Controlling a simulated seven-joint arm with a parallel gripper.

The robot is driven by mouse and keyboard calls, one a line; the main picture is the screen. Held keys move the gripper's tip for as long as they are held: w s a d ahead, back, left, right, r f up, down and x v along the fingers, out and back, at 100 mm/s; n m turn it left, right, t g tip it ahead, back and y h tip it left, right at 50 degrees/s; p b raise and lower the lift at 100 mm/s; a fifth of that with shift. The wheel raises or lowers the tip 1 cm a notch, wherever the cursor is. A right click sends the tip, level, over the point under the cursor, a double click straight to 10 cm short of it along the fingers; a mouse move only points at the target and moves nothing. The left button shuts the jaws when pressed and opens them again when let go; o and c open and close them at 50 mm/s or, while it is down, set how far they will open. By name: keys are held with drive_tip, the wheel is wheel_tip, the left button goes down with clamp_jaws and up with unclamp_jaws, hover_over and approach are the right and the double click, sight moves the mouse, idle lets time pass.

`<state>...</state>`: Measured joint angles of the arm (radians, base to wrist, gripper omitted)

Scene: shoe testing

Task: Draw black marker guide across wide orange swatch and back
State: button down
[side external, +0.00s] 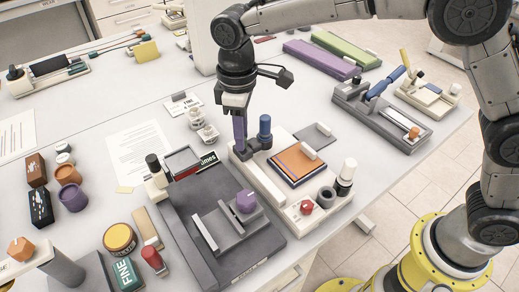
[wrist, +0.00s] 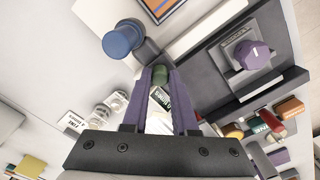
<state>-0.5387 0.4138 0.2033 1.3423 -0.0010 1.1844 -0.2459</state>
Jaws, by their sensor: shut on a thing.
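The wide orange swatch (side external: 298,162) lies in a dark frame on a pale base. A corner of the swatch (wrist: 163,6) shows at the top of the wrist view. My gripper (side external: 240,140) points down at the swatch's left, its purple fingers apart from the swatch. In the wrist view my gripper (wrist: 160,75) is closed around a short dark post, seemingly part of the black marker guide (side external: 252,151). A blue knob (side external: 264,127) stands beside the fingers; it also shows in the wrist view (wrist: 121,41). The guide's lower contact is hidden.
A dark grey fixture with a purple knob (side external: 246,201) stands in front. Small jars (side external: 203,125) stand left of my gripper.

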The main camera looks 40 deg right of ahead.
drive_tip(key=shift+w+r, duration=0.15)
drive_tip(key=shift+w, duration=0.75)
drive_tip(key=c, duration=0.7)
unclamp_jaws()
drive_tip(key=shift+s, duration=0.1)
wheel_tip(320, 180, up, 14)
drive_tip(key=shift+f, duration=0.15)
